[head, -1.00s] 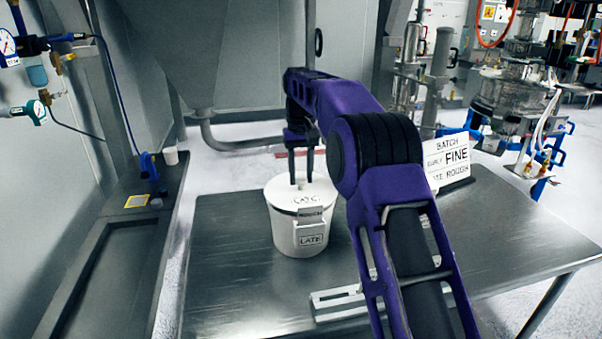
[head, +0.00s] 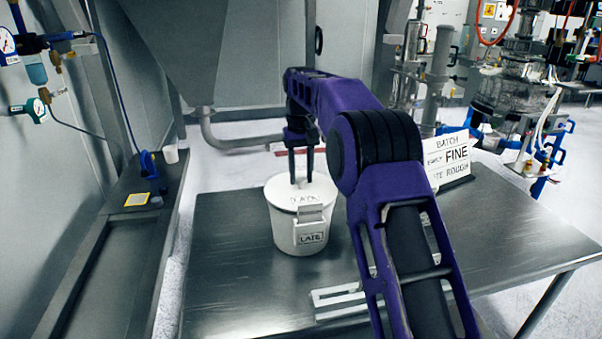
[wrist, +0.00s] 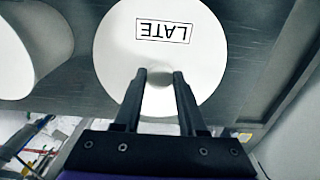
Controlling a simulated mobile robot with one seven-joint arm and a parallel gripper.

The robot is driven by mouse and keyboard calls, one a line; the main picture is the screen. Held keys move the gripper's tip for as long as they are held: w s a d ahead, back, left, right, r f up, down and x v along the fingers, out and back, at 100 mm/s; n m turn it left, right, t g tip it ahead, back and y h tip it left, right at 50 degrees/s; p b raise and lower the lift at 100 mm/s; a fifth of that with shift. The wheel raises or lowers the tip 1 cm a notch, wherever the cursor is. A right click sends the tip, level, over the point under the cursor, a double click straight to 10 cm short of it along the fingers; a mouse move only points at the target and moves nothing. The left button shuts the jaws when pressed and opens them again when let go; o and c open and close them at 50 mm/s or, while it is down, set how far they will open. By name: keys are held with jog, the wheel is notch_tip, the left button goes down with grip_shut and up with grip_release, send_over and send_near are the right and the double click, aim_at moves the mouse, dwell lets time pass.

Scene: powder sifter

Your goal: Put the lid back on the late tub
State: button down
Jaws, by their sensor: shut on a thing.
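The late tub (head: 287,235) is a white bucket labelled LATE, upright on the steel table, left of my arm in the head view. Its white round lid (head: 279,194) lies level over the mouth, at or very close to the rim; I cannot tell if it is fully seated. The lid's face, marked LATE, also shows in the wrist view (wrist: 205,55) and hides the tub beneath. My gripper (head: 301,181) points straight down and is shut on the lid's small central knob (wrist: 158,80).
Another white rounded container (wrist: 25,45) stands beside the lid in the wrist view. A batch sign (head: 447,157) stands at the table's back right, partly behind my arm. A flat metal bracket (head: 335,302) lies in front. The table (head: 225,290) is clear to the left.

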dwell(0.4)
jog(key=shift+c, duration=2)
grip_release()
jog(key=shift+o, duration=0.3)
jog(key=o, duration=0.3)
jog(key=shift+o, duration=0.2)
jog(key=shift+r, duration=0.1)
jog(key=shift+r, duration=3.4)
